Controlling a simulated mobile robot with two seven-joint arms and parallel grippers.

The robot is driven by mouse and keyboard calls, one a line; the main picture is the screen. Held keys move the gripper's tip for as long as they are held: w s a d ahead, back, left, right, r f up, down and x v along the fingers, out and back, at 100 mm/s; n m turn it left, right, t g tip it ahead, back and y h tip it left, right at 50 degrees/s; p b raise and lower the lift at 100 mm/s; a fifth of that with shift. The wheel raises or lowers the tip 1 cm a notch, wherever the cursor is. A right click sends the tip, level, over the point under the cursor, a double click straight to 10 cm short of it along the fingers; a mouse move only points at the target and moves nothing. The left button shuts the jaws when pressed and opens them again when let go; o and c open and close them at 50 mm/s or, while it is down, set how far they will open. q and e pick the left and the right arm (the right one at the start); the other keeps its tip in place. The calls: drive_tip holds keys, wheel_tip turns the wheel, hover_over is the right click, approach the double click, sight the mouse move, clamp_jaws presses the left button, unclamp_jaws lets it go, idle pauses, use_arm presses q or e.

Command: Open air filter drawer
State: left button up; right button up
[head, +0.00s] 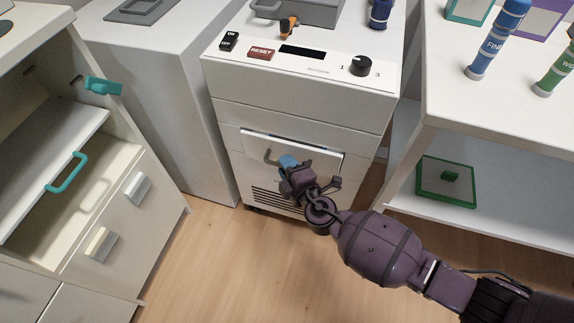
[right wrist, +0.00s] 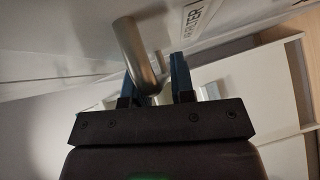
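The air filter drawer (head: 257,145) is a white panel low on the front of the white machine, with a dark gap along its top edge. Its grey curved handle (head: 268,157) is partly hidden by my right gripper (head: 287,163). In the right wrist view the metal handle (right wrist: 139,52) is close up, with "FILTER" lettering beside it. The blue fingers of my right gripper (right wrist: 156,80) stand apart, with the handle's bend at the gap between them. I cannot tell whether they touch it. My left gripper is not in view.
The machine top carries a red reset button (head: 261,53) and a black knob (head: 360,66). A white shelf table (head: 440,90) stands close on the right, holding blue and green bottles. An open cabinet (head: 125,165) is at the left. Wooden floor (head: 235,260) is clear in front.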

clamp_jaws()
